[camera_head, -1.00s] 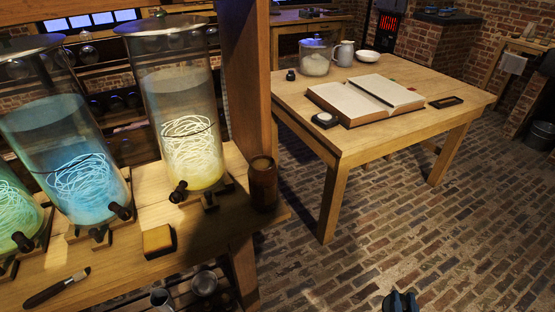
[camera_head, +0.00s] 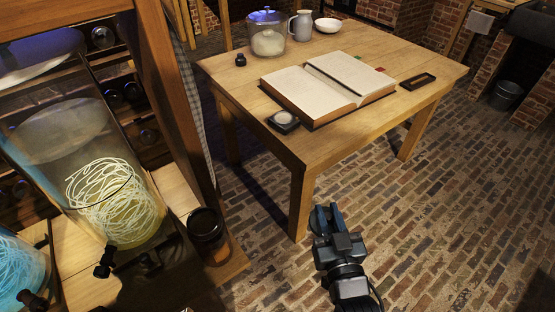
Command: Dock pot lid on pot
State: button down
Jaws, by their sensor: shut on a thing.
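My gripper (camera_head: 326,218) is low in the middle of the head view, in front of the table's near leg, seen from behind and above. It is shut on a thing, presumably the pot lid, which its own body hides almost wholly. A brown round pot (camera_head: 208,236) stands upright at the corner of the bench at left, apart from my gripper. Its rim and dark mouth show, with no lid that I can make out. A clear glass jar (camera_head: 267,38) with white contents stands at the table's back left; its top has a bluish sheen.
The wooden table (camera_head: 408,52) bears an open book (camera_head: 310,90), a small dark square holder (camera_head: 283,122), an ink bottle (camera_head: 240,60), a jug (camera_head: 301,26) and a bowl (camera_head: 327,25). Large glass battery jars (camera_head: 90,165) and a wooden post (camera_head: 170,90) crowd the left.

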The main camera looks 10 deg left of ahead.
jog(key=s+a+r+n+g+y+p, duration=0.1)
jog(key=s+a+r+n+g+y, duration=0.15)
jog(key=a+r, duration=0.4)
jog(key=s+a+r+n+g+y+p, duration=0.1)
jog(key=s+a+r+y+p, duration=0.2)
jog(key=a, duration=0.7)
jog(key=s+a+r+n+g+y, duration=0.1)
jog(key=s+a+r+n+y, duration=0.1)
jog(key=s+a+r, duration=0.45)
jog(key=shift+h, duration=0.25)
jog(key=shift+w+a+f+b, duration=0.2)
jog(key=shift+w+f+b, duration=0.25)
jog(key=shift+f+b, duration=0.6)
jog(key=shift+w+a+f+b, duration=0.2)
jog(key=shift+w+f+b, duration=0.35)
jog(key=shift+f, duration=0.9)
jog(key=shift+w+a+f+b, duration=0.2)
jog(key=shift+w+f+b, duration=0.2)
jog(key=shift+f+b, duration=0.65)
jog(key=shift+d+f, duration=0.1)
jog(key=shift+f, duration=0.05)
jog(key=shift+f+b, duration=0.55)
jog(key=shift+f, duration=0.05)
jog(key=c, duration=1.2)
grip_release()
